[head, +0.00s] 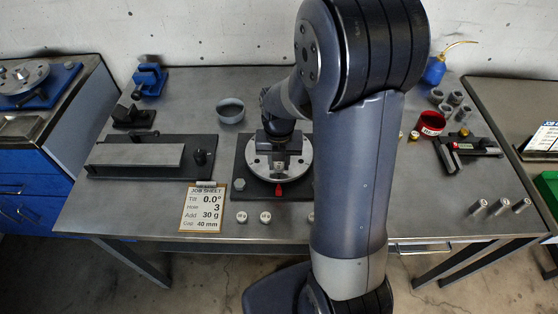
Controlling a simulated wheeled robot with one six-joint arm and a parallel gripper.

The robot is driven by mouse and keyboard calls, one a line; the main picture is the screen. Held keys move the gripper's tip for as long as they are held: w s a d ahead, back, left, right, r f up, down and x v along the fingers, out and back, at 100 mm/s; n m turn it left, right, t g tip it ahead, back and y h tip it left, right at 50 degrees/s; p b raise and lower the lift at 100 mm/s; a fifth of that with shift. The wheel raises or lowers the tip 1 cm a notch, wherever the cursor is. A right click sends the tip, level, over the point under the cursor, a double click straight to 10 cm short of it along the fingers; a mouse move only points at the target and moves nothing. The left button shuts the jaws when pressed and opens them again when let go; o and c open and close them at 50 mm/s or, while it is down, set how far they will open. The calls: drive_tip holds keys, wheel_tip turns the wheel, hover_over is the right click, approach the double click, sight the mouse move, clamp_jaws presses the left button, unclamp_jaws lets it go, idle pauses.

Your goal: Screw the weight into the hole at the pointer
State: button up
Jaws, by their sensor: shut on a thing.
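The rotor disc (299,172), a silvery plate with holes, sits on a dark square base (245,190) in the middle of the bench. A red pointer (278,190) stands at the disc's front edge. My gripper (279,156) is over the front half of the disc, just behind the pointer, and is shut on the weight. The weight is mostly hidden between the jaws and too small to make out. I cannot tell whether it touches the hole. The job sheet (203,208) reads tilt 0.0°, hole 3, add 30 g, cap 40 mm.
Labelled weights (241,217) (265,217) stand at the bench's front edge, one partly behind my arm. A flat plate fixture (135,155) lies left, a grey bowl (230,110) behind. A red tin (431,123) and several metal cylinders stand right. My arm hides the middle right.

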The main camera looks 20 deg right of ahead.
drive_tip(key=shift+n, duration=1.1)
drive_tip(key=shift+f, duration=0.45)
idle(0.5)
